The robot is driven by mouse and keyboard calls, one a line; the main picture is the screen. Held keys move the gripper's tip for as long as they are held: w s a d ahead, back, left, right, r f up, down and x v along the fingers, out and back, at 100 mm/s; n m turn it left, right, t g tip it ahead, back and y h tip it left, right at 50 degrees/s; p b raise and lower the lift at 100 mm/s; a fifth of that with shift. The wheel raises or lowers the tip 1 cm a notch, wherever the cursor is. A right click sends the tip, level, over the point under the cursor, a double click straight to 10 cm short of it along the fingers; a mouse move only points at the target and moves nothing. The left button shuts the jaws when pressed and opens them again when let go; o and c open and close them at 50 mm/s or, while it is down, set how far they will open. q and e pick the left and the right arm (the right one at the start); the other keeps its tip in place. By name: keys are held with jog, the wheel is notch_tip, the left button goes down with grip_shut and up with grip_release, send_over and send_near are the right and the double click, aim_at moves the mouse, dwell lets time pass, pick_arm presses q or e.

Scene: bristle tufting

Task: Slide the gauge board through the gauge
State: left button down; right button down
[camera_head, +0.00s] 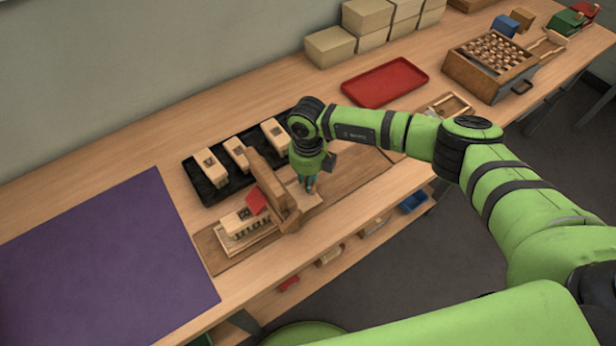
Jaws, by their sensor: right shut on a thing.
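The gauge (266,182) looks like a brown wooden upright standing on a long brown base board (352,175) near the table's front edge. My right gripper (309,186) points down just right of the upright. It is shut on a pale flat piece (305,199), which seems to be the gauge board; the fingertips are small and partly hidden. Left of the upright is a pale block with dark marks (243,228), with a red piece (256,201) beside the upright. I cannot tell whether the pale parts on both sides are joined. My left gripper is not in view.
A black tray (208,194) with several pale blocks lies just behind the gauge. A purple mat (100,265) covers the left. A red tray (385,82), pale boxes (329,46) and a wooden crate (490,65) stand farther right.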

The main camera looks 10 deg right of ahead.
aim_at(293, 188)
jog(key=a, duration=0.1)
jog(key=s+a, duration=0.1)
jog(key=a, duration=0.2)
jog(key=shift+s+a, duration=0.15)
jog(key=shift+s, duration=0.25)
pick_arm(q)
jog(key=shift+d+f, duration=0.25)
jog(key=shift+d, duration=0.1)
pick_arm(e)
jog(key=c, duration=1)
grip_release()
jog(key=shift+c, duration=0.2)
jog(key=shift+w+r, duration=0.1)
jog(key=shift+r, duration=0.1)
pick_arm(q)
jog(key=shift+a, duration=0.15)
pick_arm(e)
notch_tip(293, 188, up, 12)
jog(key=shift+f, duration=0.15)
